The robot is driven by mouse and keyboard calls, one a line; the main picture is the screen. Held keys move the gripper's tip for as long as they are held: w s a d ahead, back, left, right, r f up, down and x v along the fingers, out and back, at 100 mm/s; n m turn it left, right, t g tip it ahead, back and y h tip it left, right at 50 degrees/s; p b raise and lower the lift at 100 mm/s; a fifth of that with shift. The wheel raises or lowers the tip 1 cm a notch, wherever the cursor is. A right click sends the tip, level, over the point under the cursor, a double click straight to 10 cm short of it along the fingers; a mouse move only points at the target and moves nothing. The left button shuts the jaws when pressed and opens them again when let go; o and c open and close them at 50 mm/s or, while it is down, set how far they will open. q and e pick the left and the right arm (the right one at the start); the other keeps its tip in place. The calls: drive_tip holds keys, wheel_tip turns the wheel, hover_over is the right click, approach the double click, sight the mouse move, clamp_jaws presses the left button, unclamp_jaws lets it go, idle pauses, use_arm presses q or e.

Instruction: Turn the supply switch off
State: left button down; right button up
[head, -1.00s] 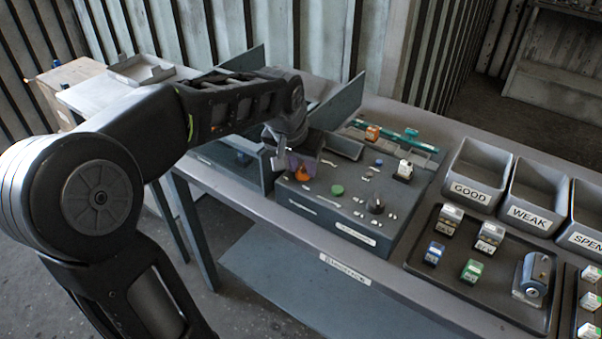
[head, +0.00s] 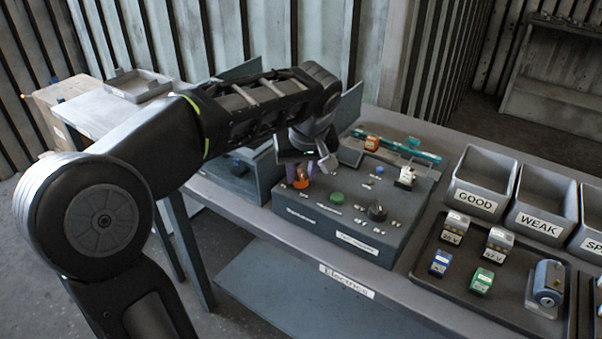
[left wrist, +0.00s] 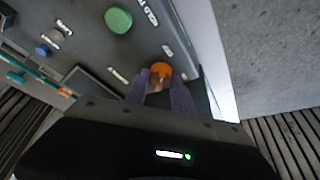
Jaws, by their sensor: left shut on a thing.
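The supply switch seems to be the orange knob (head: 301,180) at the left end of the grey control box (head: 330,232). The orange knob also shows in the left wrist view (left wrist: 161,75). My left gripper (head: 303,169) is over that end of the box, and its purple fingers (left wrist: 160,88) are shut on the orange knob from both sides. The fingers hide part of the knob, and I cannot read its position. A green button (head: 336,197) and a dark rotary knob (head: 377,211) sit to its right on the box. My right gripper is not in view.
Grey bins marked GOOD (head: 479,199) and WEAK (head: 541,222) stand on the right of the bench. In front of them a dark tray (head: 450,285) holds several small blocks and a motor-like cylinder (head: 547,283). Upright grey panels (head: 350,105) stand behind the gripper.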

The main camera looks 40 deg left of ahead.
use_arm(q)
drive_tip(key=c, duration=1.1)
unclamp_jaws()
drive_tip(key=v, duration=0.7)
drive_tip(key=shift+r, duration=0.35)
drive_tip(key=shift+s+d, duration=0.1)
